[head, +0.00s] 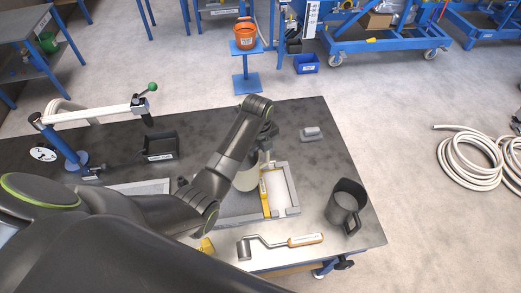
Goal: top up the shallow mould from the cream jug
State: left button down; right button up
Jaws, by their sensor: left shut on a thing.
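The cream jug (247,178) is partly hidden behind my left arm, at the left side of the shallow mould. My left gripper (264,153) is shut on it; the fingers are small and partly covered. The jug looks tilted, but I cannot tell whether anything flows from it. The shallow mould (292,208) is a grey rectangular frame on the dark table, with a pale inside and a yellow labelled strip (266,195) along its left part. The fill level cannot be told. My right gripper is not in view.
A dark grey jug (345,207) stands right of the mould. A small grey block (311,134) is behind, and a black bin (160,146) and a blue-based stand (72,155) are left.

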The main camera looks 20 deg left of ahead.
pick_arm(q)
notch_tip(320, 180, up, 2)
jog(key=shift+s+t+h+b, duration=0.1)
jog(key=shift+t+h+b, duration=0.2)
jog(key=shift+t+h, duration=0.5)
jog(key=shift+w+r+t+h+b, duration=0.2)
jog(key=shift+r+t+h+b, duration=0.3)
jog(key=shift+r+t+b, duration=0.45)
jog(key=t+b, duration=0.1)
jog(key=s+r+t+h+b, duration=0.1)
jog(key=t+h+b, duration=0.1)
jog(key=b, duration=0.1)
jog(key=shift+s+a+r+t, duration=0.15)
jog(key=shift+a+r+t, duration=0.05)
jog(key=shift+a+t, duration=0.15)
jog(key=shift+d+r+p, duration=0.1)
jog(key=shift+r+p, duration=0.2)
jog(key=shift+p, duration=0.05)
jog(key=shift+f, duration=0.1)
jog(key=shift+h+b, duration=0.3)
jog(key=shift+b, duration=0.05)
jog(key=shift+s+a+t+b, duration=0.2)
jog(key=shift+t+b, duration=0.3)
jog(key=shift+b, duration=0.1)
jog(key=shift+r+h, duration=0.2)
jog(key=shift+h, duration=0.1)
